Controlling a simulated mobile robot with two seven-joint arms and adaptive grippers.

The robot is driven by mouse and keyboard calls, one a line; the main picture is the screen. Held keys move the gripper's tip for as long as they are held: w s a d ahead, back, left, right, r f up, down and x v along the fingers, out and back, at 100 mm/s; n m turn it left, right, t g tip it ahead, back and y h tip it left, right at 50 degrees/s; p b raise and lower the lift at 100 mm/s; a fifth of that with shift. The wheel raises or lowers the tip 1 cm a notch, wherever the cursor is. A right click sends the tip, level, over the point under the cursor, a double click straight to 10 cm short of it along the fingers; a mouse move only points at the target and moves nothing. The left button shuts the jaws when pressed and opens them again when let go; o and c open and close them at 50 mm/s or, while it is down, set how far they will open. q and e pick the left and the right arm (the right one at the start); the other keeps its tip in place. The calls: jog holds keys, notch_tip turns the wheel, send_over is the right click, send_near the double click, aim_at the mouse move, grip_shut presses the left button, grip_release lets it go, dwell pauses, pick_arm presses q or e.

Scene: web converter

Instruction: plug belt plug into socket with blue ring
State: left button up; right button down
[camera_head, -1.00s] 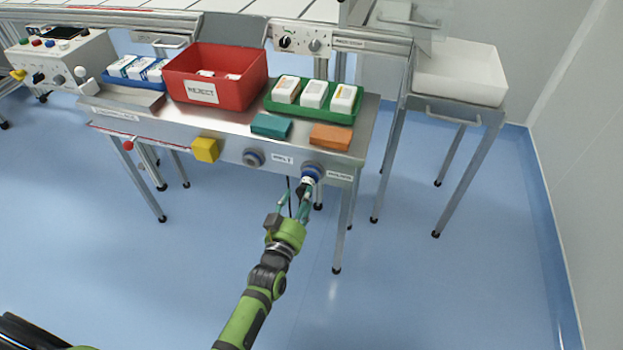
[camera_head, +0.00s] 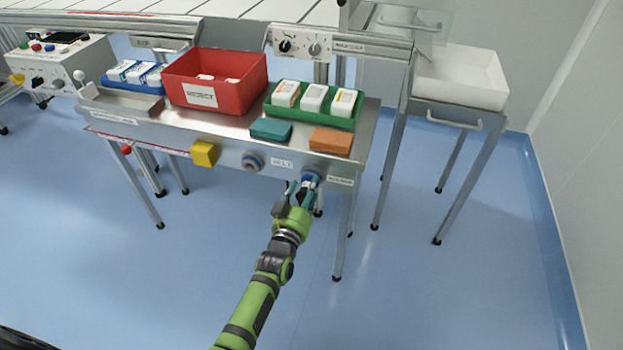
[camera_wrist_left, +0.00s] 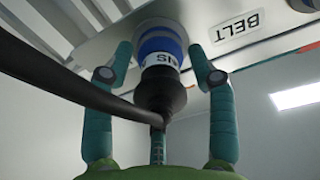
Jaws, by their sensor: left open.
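My left gripper (camera_head: 304,187) is open at the front panel, below the right-hand socket with the blue ring (camera_head: 312,173). In the left wrist view its two green fingers stand apart on either side of a black plug (camera_wrist_left: 160,96). The plug has a white band with letters that seem to end in "NS", and a blue band lies above it. It points up to the panel and appears seated in the socket; the contact is hard to see. A thick black cable (camera_wrist_left: 60,70) crosses the left finger. A second socket (camera_head: 253,162) is further left. My right gripper is not in view.
A BELT label (camera_head: 283,163) sits between the sockets. A yellow block (camera_head: 204,153) is on the panel's left. Above stand a red reject bin (camera_head: 215,82), a green tray (camera_head: 312,117), a teal block (camera_head: 271,129) and an orange block (camera_head: 331,140). Floor below is free.

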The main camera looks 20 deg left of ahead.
aim_at(303, 199)
pick_arm(q)
grip_shut()
jog(key=shift+s, duration=0.1)
jog(key=shift+s+r+p, duration=0.1)
jog(key=shift+s+p, duration=1.45)
jog(key=shift+s, duration=0.7)
jog(key=shift+s+a+p, duration=0.1)
jog(key=shift+s+p, duration=0.7)
jog(key=shift+s, duration=0.8)
